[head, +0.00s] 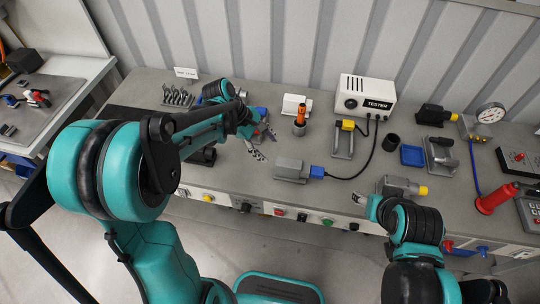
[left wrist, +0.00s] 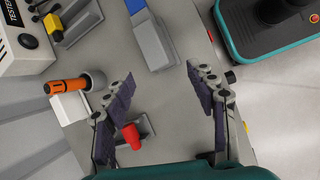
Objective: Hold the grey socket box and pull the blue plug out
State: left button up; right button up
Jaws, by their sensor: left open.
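The grey socket box (head: 290,171) lies on the bench near its front edge in the head view, with the blue plug (head: 317,172) at its right end. A dark cable runs from the plug toward the tester. My left gripper (head: 264,143) is open and empty, left of and behind the box. In the left wrist view, the box (left wrist: 152,42) lies beyond the fingertips of the left gripper (left wrist: 160,73), apart from them; the blue plug (left wrist: 134,5) is cut by the top edge. My right gripper (head: 374,207) is at the lower right; its fingers are not clear.
The white tester (head: 364,98) stands at the back. An orange-handled tool (head: 300,115) stands upright behind the box. A yellow-topped grey holder (head: 343,140) is behind the plug. Another grey box with a yellow end (head: 402,187) is by my right arm. Bench around the socket box is mostly clear.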

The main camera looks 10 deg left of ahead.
aim_at(284, 166)
pick_arm(q)
jog(key=w+f+n, duration=0.1)
jog(key=f, duration=0.1)
jog(key=w+f+n+h, duration=0.1)
jog(key=f, duration=0.1)
jog(key=f+n+g+b, duration=0.1)
jog(key=f, duration=0.1)
jog(key=shift+w+d+f, duration=0.25)
jog(key=shift+w+d, duration=0.05)
jog(key=shift+w, duration=0.1)
jog(key=b+x, duration=0.5)
jog(key=x, duration=0.3)
jog(key=shift+s+d, duration=0.1)
jog(key=shift+d, duration=0.05)
jog(key=shift+d+f+b, duration=0.3)
jog(key=shift+f+b, duration=0.05)
jog(key=shift+b, duration=0.05)
pick_arm(e)
notch_tip(284, 166, down, 7)
jog(key=shift+f, duration=0.15)
pick_arm(q)
jog(key=shift+c, duration=0.3)
jog(key=c, duration=1.1)
jog(key=shift+c, duration=0.2)
